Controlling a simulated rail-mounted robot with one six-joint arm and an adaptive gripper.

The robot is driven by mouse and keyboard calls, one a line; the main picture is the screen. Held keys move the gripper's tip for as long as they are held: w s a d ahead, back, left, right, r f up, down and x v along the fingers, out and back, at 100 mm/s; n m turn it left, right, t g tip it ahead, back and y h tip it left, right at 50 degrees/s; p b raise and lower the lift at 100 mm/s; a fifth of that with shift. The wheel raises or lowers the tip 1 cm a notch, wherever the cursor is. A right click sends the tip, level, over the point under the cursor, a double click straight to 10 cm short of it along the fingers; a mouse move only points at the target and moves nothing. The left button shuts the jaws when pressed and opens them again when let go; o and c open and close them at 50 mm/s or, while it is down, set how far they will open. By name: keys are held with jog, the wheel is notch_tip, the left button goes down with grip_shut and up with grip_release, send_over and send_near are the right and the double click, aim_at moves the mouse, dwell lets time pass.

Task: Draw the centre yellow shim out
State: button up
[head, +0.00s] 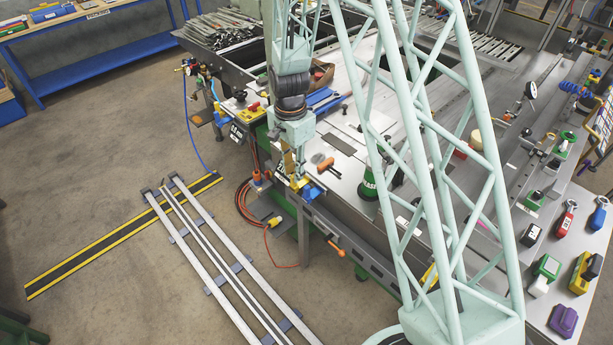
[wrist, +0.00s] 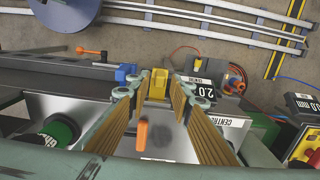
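In the wrist view the yellow shim (wrist: 158,83) stands at the edge of the bench, between the two fingers of my gripper (wrist: 161,88). The fingers are apart, one on each side of it, with visible gaps. I cannot tell how deep the shim sits or what holds it below. A label reading CENTRE, 2.0 (wrist: 200,92) is beside it on the right.
An orange-handled tool (head: 327,165) lies on the bench close by, and a green grease can (head: 370,180) stands to the right. A blue piece (wrist: 125,72) is left of the shim. Slide rails (head: 215,245) lie on the floor. An orange cable (head: 246,205) hangs beside the bench.

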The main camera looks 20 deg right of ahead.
jog(key=shift+r+p, duration=1.1)
jog(key=shift+r, duration=1.75)
jog(key=shift+r, duration=0.15)
notch_tip(320, 180, up, 12)
